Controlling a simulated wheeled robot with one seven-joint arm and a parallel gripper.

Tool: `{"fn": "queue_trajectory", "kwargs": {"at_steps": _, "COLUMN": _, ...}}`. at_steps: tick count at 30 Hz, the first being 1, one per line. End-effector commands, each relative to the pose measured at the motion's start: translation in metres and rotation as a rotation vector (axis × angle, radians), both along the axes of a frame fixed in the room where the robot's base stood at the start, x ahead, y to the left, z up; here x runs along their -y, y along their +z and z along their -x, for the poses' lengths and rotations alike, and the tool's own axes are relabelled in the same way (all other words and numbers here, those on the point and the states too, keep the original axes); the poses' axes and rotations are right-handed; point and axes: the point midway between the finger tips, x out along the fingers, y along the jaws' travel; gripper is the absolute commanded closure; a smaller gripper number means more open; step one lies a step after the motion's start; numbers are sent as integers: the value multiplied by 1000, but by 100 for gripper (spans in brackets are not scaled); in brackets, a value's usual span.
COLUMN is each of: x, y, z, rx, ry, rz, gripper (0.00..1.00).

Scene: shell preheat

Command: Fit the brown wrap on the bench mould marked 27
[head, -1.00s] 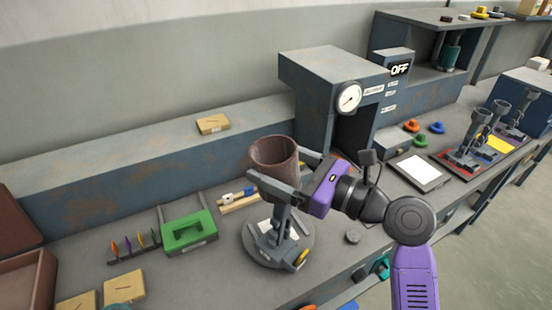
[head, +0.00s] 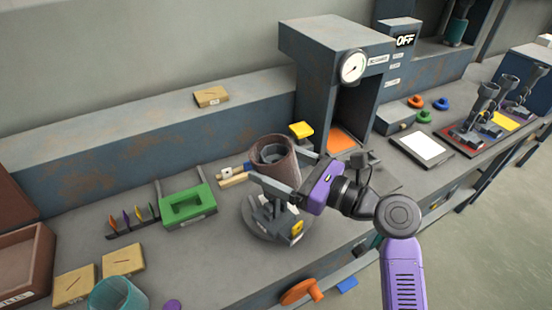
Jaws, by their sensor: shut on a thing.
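The brown wrap (head: 286,165) is an open-topped sleeve, slightly tilted, at the middle of the head view. My gripper (head: 292,182) is shut on the wrap, its grey fingers at the lower sides. A grey ring-like top of the bench mould (head: 271,154) shows inside the wrap's opening, so the wrap appears to be around it. How far down the wrap sits is hidden. The mould's stand (head: 262,226) has a round grey base on the bench and a small yellow part. I cannot read a number 27 on it.
A green frame (head: 187,206) and a teal ring (head: 117,294) are left. A white-topped plate (head: 420,147) and several other moulds (head: 486,100) are right.

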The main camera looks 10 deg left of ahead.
Motion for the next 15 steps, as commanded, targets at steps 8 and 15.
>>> {"fn": "queue_trajectory", "kwargs": {"at_steps": 8, "x": 0, "y": -24, "z": 0, "rx": -2, "ry": 1, "rz": 2, "gripper": 90}}
{"fn": "queue_trajectory", "kwargs": {"at_steps": 15, "x": 0, "y": -43, "z": 0, "rx": -4, "ry": 0, "rz": 4, "gripper": 91}}
